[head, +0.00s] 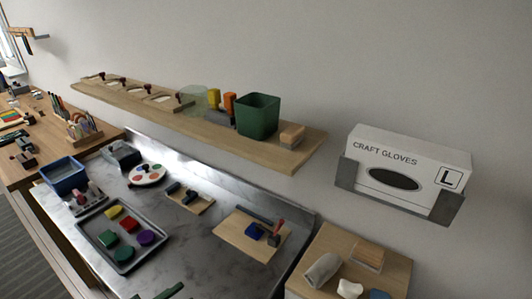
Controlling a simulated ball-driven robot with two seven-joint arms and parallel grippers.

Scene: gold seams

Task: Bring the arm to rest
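Neither of my grippers and neither of my arms can be made out in the head view. A dark green piece (172,291) is cut off by the bottom edge, and I cannot tell what it is. The metal counter (190,237) below holds a grey tray (88,242) with several coloured pieces. A wooden board (232,237) with a blue block (256,230) and a red-tipped tool lies to its right.
A wooden wall shelf (185,125) carries a green bin (258,116) and small tools. A craft gloves box (408,163) sits in a wall bracket. A blue bin (65,176) stands at the counter's left. A wooden surface (325,247) at right holds a grey roll (322,269).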

